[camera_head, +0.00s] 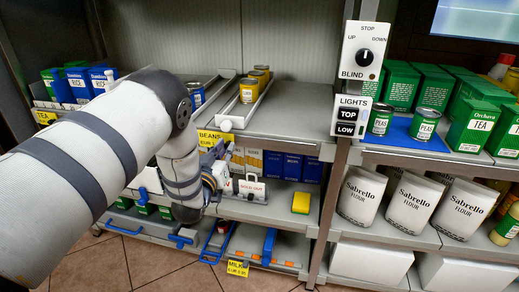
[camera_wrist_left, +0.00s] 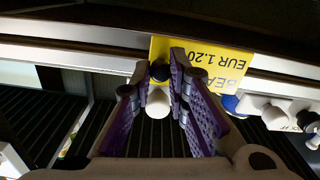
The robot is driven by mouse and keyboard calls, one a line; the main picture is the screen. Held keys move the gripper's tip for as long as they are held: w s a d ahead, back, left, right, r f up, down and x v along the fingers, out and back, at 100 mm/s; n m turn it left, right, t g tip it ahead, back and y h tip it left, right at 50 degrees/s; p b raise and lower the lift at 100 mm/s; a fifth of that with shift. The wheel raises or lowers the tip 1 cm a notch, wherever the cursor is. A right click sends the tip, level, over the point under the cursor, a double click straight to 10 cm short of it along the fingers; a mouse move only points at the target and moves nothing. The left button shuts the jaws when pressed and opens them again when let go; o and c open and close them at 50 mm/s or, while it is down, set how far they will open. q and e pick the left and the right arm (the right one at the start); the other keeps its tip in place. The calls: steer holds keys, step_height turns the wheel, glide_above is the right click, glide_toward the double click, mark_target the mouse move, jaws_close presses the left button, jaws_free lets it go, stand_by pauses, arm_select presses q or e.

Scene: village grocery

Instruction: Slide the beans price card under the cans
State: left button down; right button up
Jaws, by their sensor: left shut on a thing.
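The yellow beans price card (camera_head: 212,137) is at the front edge of the upper middle shelf. In the left wrist view the card (camera_wrist_left: 213,62) appears upside down, partly covered by my fingers. My right gripper is not in view.
A white hold card holder (camera_head: 252,188) and a yellow sponge-like block (camera_head: 301,202) are on the shelf below. A control panel (camera_head: 364,50) is on the post to the right. The upper shelf right of the cans (camera_head: 300,110) is bare.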

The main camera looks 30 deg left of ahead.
arm_select(q)
steer(key=s+a, duration=0.3)
steer(key=a, duration=0.9)
steer(key=shift+s+a, duration=0.4)
steer(key=shift+f, duration=0.1)
steer(key=c, duration=1.5)
jaws_free()
steer(key=shift+c, duration=0.2)
steer(key=v, duration=1.2)
